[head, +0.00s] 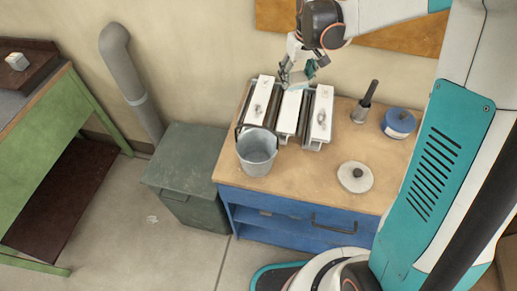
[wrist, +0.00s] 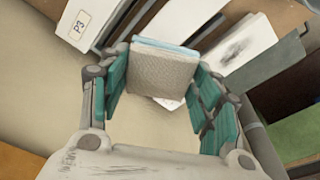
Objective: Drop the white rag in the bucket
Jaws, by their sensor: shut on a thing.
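My gripper (head: 296,79) is above the back end of the middle white profile on the workbench. In the wrist view its teal fingers (wrist: 160,82) are shut on a pale grey-white pad with a cloth-like texture and a light blue layer along its far edge, which appears to be the white rag (wrist: 158,74). In the head view the rag is small and mostly hidden by the fingers. The grey metal bucket (head: 256,160) stands upright at the bench's front left corner, in front of and left of my gripper. The bucket does not show in the wrist view.
White profiles (head: 290,112) lie in dark clamps on the workbench (head: 295,172), with grey smudges on the outer two. A dark-handled tool in a holder (head: 364,103), a blue tin (head: 398,123) and a round white lidded thing (head: 355,177) stand right. A dark green bin (head: 186,165) stands left.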

